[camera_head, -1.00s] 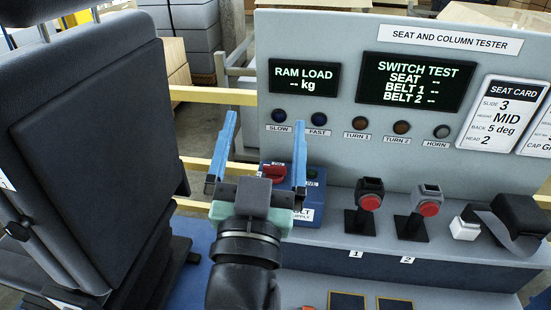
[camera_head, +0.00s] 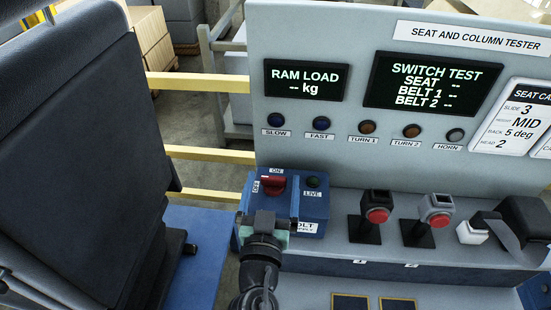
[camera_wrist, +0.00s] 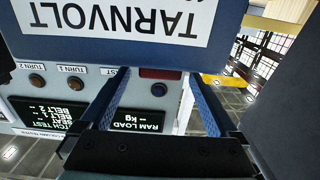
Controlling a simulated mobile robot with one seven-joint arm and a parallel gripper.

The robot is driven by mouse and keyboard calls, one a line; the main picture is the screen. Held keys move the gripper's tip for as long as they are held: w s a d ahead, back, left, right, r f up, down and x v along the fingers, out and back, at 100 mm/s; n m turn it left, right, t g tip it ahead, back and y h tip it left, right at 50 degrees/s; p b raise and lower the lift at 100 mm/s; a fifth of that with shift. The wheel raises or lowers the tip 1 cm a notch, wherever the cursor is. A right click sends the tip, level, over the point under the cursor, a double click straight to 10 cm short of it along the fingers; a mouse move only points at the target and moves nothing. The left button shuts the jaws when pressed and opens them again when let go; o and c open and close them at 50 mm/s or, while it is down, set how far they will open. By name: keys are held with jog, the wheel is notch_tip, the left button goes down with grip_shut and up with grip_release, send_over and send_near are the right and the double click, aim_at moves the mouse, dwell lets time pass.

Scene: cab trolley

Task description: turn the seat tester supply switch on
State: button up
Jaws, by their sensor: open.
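The seat tester supply is a blue box (camera_head: 313,222) with a red rotary knob (camera_head: 272,185) on top. The knob's bar lies crosswise, towards the OFF label at its left; ON is above it. The green LIVE lamp (camera_head: 313,182) looks dark. My gripper (camera_head: 273,178) is open, with one blue finger on each side of the knob in the head view. Contact cannot be told. In the wrist view, upside down, the box's TARNVOLT label (camera_wrist: 125,18) is close, and a dark red bar, apparently the knob, shows between the fingers (camera_wrist: 158,78).
The grey tester panel (camera_head: 350,165) stands behind, its displays showing dashes. Two buckles with red buttons (camera_head: 377,216) stand on the ledge to the right. A dark seat (camera_head: 70,160) is close on the left. Yellow rails (camera_head: 210,155) run behind the gap.

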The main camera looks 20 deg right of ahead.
aim_at(274, 176)
jog(key=shift+p+x, duration=0.45)
jog(key=shift+x, duration=2.15)
jog(key=c, duration=1.4)
